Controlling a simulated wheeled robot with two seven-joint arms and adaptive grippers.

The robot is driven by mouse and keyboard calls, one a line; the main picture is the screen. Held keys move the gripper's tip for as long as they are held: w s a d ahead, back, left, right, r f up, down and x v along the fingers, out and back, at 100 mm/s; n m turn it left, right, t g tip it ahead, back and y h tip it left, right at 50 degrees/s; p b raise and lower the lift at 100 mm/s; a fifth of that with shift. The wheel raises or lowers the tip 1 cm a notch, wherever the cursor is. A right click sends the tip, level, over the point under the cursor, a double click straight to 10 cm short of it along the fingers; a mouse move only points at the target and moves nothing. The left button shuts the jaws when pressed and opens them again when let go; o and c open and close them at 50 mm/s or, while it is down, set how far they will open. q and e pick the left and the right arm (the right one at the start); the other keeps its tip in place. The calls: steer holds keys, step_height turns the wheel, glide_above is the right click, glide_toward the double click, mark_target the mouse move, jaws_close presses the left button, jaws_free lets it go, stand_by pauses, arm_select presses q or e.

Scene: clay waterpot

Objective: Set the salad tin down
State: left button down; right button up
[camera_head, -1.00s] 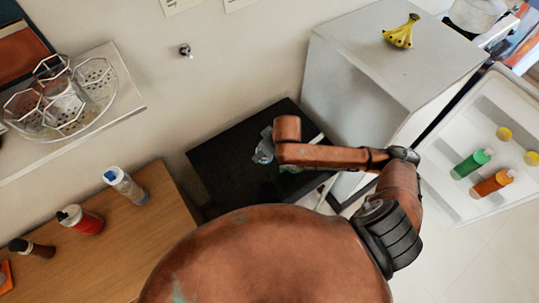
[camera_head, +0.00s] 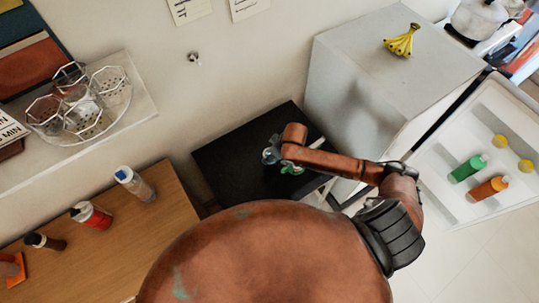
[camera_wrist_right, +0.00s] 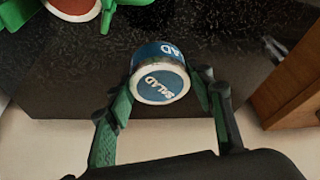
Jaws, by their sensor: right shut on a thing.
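The salad tin (camera_wrist_right: 160,78) is a short blue can with a white-rimmed end and white "SALAD" lettering. It lies between the two fingers of my right gripper (camera_wrist_right: 168,92) in the right wrist view. The gripper is shut on the tin. In the head view my right gripper (camera_head: 271,153) is over the black counter (camera_head: 235,170), partly hidden by my arm, and I cannot make out the tin there. I cannot tell whether the tin touches the black surface.
In the wrist view green parts and a white-rimmed reddish disc (camera_wrist_right: 72,6) show at top left. The grey fridge (camera_head: 375,75) stands right of the counter, its door open. A wooden table (camera_head: 125,225) with bottles is at left.

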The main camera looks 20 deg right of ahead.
steer(key=w+f, duration=0.2)
steer(key=f, duration=0.1)
steer(key=shift+w+d+f, duration=0.1)
steer(key=shift+w+d, duration=0.25)
steer(key=shift+w+f, duration=0.1)
steer(key=shift+f, duration=1.55)
steer(key=o, duration=1.3)
steer(key=shift+f, duration=0.1)
